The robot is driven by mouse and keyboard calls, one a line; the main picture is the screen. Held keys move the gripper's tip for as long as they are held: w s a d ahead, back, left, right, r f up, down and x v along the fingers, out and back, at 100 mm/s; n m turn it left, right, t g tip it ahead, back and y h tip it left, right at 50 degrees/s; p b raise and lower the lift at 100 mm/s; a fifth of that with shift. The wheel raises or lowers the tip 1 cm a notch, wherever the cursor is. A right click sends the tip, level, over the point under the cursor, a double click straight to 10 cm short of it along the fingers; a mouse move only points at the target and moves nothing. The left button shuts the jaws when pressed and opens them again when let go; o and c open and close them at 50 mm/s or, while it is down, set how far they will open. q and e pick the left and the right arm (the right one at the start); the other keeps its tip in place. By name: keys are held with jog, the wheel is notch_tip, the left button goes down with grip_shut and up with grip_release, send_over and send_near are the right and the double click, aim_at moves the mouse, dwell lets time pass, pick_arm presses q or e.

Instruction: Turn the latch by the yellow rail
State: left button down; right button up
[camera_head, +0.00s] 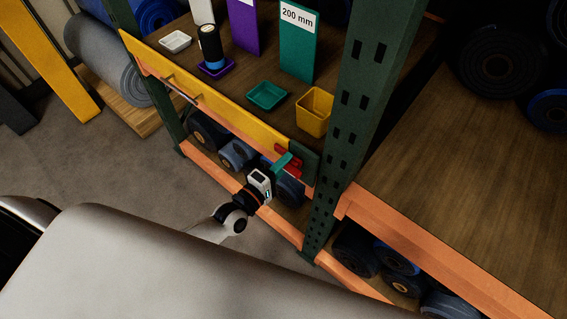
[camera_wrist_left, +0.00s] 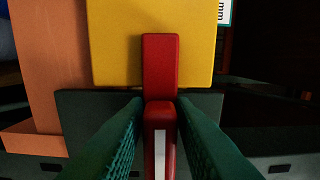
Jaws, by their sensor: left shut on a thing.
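The red latch (camera_head: 291,152) sits at the right end of the yellow rail (camera_head: 215,100), next to the dark green upright. My left gripper (camera_head: 284,164) reaches it from below, and its green fingers partly cover the latch. In the left wrist view the red latch (camera_wrist_left: 160,62) stands upright in the picture, its upper part over the yellow rail (camera_wrist_left: 110,45). Its lower part, with a white stripe, lies between the two green fingers of my left gripper (camera_wrist_left: 160,112), which is shut on it. My right gripper is not in view.
The shelf behind the rail holds a yellow bin (camera_head: 315,112), a teal tray (camera_head: 267,95), a purple divider (camera_head: 245,25) and a teal divider (camera_head: 298,45) marked 200 mm. A green rack upright (camera_head: 345,130) stands just right of the latch. Dark rolls lie below the shelf.

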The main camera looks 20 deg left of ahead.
pick_arm(q)
jog(key=c, duration=1.4)
grip_release()
jog(key=shift+o, duration=0.2)
jog(key=b+v, duration=0.2)
jog(key=v, duration=1)
jog(key=s+a+f+m+g+y, duration=0.1)
jog(key=s+a+f+m+g, duration=0.15)
jog(key=f, duration=0.65)
jog(key=s+a+f+m+g+y, duration=0.1)
jog(key=f+m+g+y, duration=0.15)
jog(key=f, duration=0.55)
jog(key=s+a+f+m+g+y, duration=0.15)
jog(key=f+m, duration=0.25)
jog(key=f, duration=0.5)
jog(key=s+f+m+g, duration=0.4)
jog(key=s+f, duration=0.3)
jog(key=s, duration=0.4)
jog(key=s+f+m+g+y, duration=0.1)
jog(key=s+f+m+g, duration=0.2)
jog(key=s+f+g, duration=0.2)
jog(key=s+f, duration=0.3)
jog(key=s, duration=0.3)
jog(key=shift+d+f+m, duration=0.2)
jog(key=shift+d+m, duration=0.2)
